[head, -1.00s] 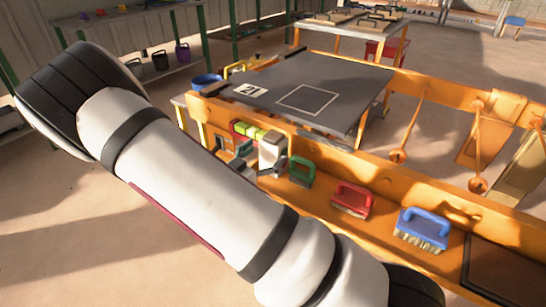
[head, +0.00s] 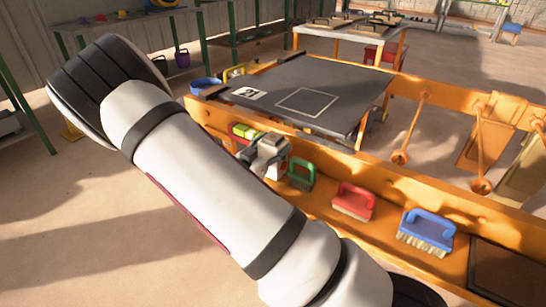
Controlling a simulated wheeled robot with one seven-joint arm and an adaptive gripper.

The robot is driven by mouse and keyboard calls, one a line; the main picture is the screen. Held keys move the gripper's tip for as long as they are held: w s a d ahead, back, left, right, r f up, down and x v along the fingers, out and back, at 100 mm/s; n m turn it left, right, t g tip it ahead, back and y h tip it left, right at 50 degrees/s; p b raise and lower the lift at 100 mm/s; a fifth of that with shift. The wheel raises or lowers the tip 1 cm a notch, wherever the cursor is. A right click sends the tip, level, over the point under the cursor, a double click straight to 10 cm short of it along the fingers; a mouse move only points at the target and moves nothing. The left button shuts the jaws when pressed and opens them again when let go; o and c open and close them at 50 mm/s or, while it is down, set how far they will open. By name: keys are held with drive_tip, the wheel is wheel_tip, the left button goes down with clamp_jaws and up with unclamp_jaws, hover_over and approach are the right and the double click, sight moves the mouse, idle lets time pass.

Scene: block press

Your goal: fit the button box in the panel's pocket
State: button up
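A small red box with yellow-green tops (head: 243,131), which may be the button box, is on the orange bench (head: 330,207) at its far left part. My gripper (head: 262,158) is right beside it, in front of it in the picture, and covers part of it. My white arm hides the gripper's lower left side, so its fingertips and any grip are not clear. I cannot make out the panel's pocket for certain. A dark rectangular area (head: 505,268) lies at the bench's right end.
A green brush (head: 301,174), a red brush (head: 353,201) and a blue brush (head: 426,232) stand along the bench right of my gripper. A grey table (head: 335,85) with a white square outline stands behind the bench's raised orange back edge.

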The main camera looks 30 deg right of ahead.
drive_tip(key=c, duration=0.3)
wheel_tip(320, 180, up, 10)
drive_tip(key=p, duration=0.4)
drive_tip(key=shift+r, duration=0.2)
drive_tip(key=shift+c, duration=0.2)
